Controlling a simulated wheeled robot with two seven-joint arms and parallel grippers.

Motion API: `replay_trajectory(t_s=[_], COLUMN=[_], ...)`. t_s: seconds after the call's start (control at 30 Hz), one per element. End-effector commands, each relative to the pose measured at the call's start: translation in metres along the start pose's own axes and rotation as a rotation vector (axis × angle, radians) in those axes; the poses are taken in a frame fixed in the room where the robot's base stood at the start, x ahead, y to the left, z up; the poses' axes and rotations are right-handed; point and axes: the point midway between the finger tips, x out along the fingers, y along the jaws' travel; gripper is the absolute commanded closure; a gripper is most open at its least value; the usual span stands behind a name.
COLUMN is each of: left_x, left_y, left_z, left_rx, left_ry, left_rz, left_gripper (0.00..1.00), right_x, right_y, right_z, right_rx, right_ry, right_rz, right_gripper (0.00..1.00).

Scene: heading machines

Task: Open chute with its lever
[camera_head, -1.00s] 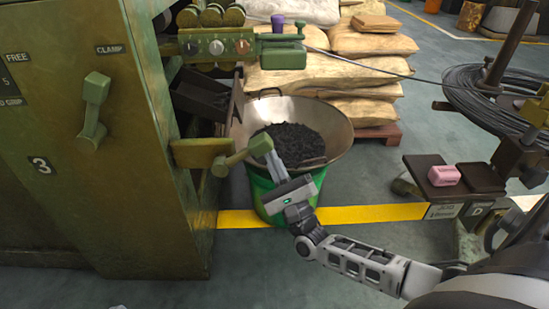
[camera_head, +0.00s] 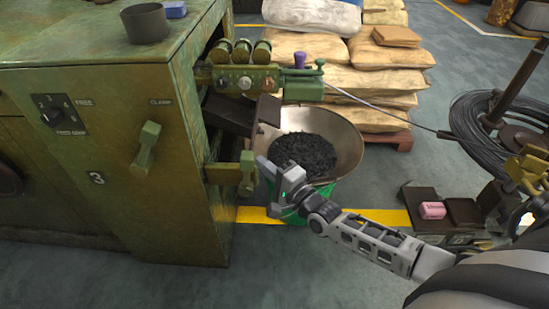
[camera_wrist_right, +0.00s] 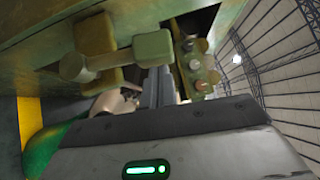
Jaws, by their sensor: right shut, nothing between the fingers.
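The green lever (camera_head: 247,172) sits on an olive bracket on the side of the machine and stands nearly upright. In the right wrist view the lever (camera_wrist_right: 152,47) shows close to the fingertips. The dark chute (camera_head: 228,114) juts from the machine above the lever, with a brownish flap (camera_head: 268,110) at its outer end, over the bowl. My right gripper (camera_head: 262,165) is shut and empty, just right of the lever; I cannot tell whether it touches it. Its fingers also show in the wrist view (camera_wrist_right: 158,86). My left gripper is out of view.
A wide metal bowl (camera_head: 345,145) of dark pieces stands on a green drum under the chute. The control block (camera_head: 240,80) with knobs and the clamp handle (camera_head: 146,150) are on the machine. Sacks (camera_head: 320,55) are stacked behind; a wire coil (camera_head: 475,115) stands right.

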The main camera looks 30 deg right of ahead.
Motion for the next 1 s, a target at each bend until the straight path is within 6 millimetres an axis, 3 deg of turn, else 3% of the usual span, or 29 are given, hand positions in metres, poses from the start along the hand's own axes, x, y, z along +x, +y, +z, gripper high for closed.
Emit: replay_trajectory(t_s=[0.33, 1.0], left_x=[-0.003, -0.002], left_y=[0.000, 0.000], left_z=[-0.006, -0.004], left_rx=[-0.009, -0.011], left_ry=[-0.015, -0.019], left_rz=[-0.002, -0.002], left_gripper=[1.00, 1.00], right_x=[0.011, 0.013], right_y=[-0.006, -0.008], right_z=[0.011, 0.014], right_rx=[-0.012, -0.008], right_ry=[-0.001, -0.008], right_rz=[0.012, 0.005], right_gripper=[1.00, 1.00])
